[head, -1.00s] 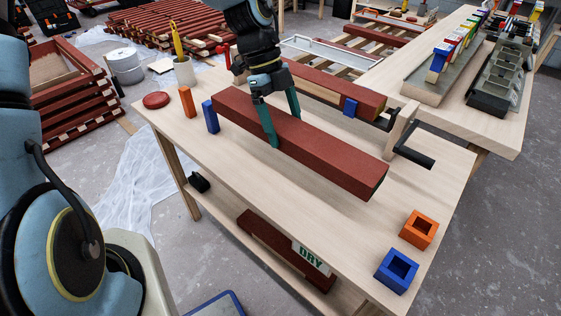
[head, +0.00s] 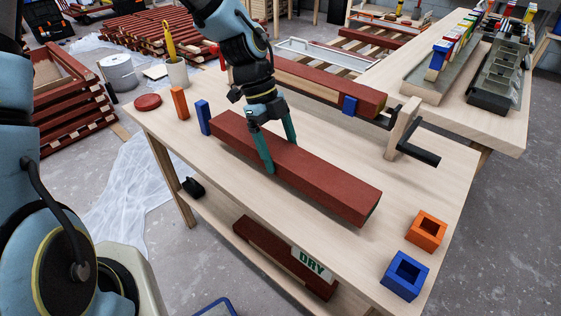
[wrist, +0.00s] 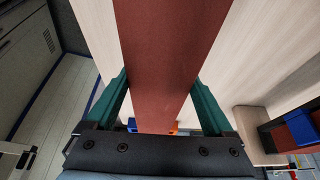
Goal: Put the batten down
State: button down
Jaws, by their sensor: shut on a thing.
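A long red-brown batten (head: 325,185) lies lengthwise over the pale wooden bench (head: 250,210), low and close to its top. I cannot tell whether its underside touches the bench. My gripper (head: 283,158) is shut on the batten around its middle, with one green finger on each side. In the wrist view the batten (wrist: 168,60) runs between both fingers of my gripper (wrist: 165,100). The fingertips' lower ends are partly hidden by the batten.
Another red batten (head: 330,85) is held in a wooden clamp (head: 402,130) behind. Orange (head: 180,103) and blue (head: 203,117) blocks stand near the batten's left end. Hollow orange (head: 426,231) and blue (head: 404,275) blocks sit at the front right corner. A red disc (head: 148,102) lies at left.

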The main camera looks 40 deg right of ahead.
jog(key=shift+f, duration=1.65)
jog(key=shift+f, duration=0.1)
grip_release()
jog(key=v, duration=1.2)
